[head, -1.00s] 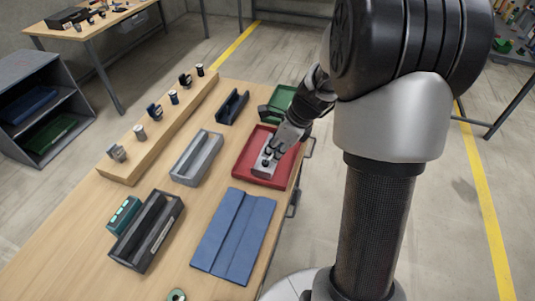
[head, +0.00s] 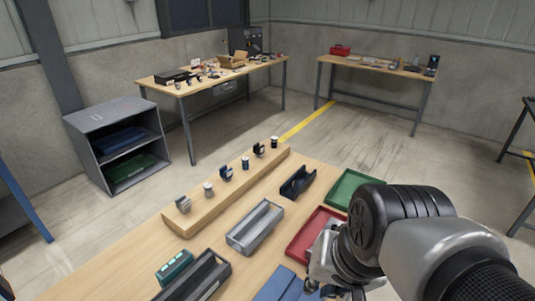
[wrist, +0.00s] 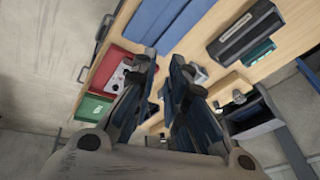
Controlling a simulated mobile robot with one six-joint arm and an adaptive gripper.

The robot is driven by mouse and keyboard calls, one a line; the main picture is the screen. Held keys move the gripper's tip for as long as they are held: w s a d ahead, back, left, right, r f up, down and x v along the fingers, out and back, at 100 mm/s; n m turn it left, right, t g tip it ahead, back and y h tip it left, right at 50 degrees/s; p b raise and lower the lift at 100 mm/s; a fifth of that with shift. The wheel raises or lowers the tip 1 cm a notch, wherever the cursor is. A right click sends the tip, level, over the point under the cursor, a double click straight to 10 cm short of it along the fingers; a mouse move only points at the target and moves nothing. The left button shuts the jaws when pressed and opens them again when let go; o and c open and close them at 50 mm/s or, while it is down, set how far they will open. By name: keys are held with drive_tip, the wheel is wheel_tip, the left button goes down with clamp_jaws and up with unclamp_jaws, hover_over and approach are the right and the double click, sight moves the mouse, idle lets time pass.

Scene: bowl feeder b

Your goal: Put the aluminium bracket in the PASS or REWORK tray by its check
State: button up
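The aluminium bracket (wrist: 119,76) is a pale part with dark holes. In the wrist view it lies in the red tray (wrist: 131,50), partly behind a finger. In the head view the red tray (head: 309,236) shows, but my arm hides the bracket. The green tray (head: 352,187) is beyond the red one; it also shows in the wrist view (wrist: 91,108). My gripper (wrist: 163,66) is open, with nothing between its fingers. In the head view it is near the table's right edge, largely hidden. I cannot read any PASS or REWORK label.
A grey open bin (head: 255,228), a dark cradle (head: 297,182), a black trough (head: 198,277), a teal device (head: 175,267) and a blue mat (head: 279,286) occupy the table. A wooden rail (head: 222,205) carries several small parts. A grey shelf (head: 112,108) stands at the left.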

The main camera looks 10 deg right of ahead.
drive_tip(key=s+n, duration=0.4)
drive_tip(key=shift+r+n+t+h, duration=0.1)
drive_tip(key=shift+n+t+h, duration=0.2)
idle(1.1)
